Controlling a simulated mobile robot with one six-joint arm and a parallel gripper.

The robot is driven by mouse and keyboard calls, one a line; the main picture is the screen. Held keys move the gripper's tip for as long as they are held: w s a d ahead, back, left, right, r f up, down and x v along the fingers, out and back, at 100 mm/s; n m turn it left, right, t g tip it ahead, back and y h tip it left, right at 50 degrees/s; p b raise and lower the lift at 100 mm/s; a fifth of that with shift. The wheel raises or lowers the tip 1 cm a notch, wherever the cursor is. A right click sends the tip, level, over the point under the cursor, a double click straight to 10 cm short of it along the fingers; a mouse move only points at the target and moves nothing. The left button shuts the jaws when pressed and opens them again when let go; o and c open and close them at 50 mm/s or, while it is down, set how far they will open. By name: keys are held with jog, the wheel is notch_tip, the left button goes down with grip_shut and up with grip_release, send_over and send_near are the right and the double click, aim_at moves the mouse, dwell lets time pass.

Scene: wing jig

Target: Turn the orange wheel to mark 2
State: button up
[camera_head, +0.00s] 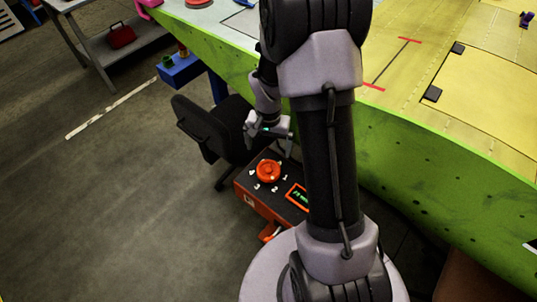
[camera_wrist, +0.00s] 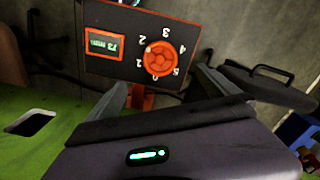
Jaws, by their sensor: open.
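The orange wheel (camera_head: 268,171) sits on top of a dark control box with orange sides. White numerals ring it. In the wrist view the orange wheel (camera_wrist: 158,60) shows spokes, with numerals 0 to 5 around it. A pale spot on its upper-left rim seems to lie by the numeral 2 (camera_wrist: 141,43); it is small and hard to read exactly. My gripper (camera_head: 268,142) is above and behind the wheel, apart from it. In the wrist view my gripper (camera_wrist: 162,85) is open, its fingers spread wide with nothing held.
The box's green-lit display (camera_wrist: 104,44) has an orange frame and reads about 73 mm. A black chair (camera_head: 215,130) stands close behind the box. The green-edged wing panel (camera_head: 440,170) runs along the right. Open floor (camera_head: 130,210) lies to the left.

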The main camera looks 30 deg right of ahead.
notch_tip(320, 180, up, 5)
jog(key=shift+p, duration=0.55)
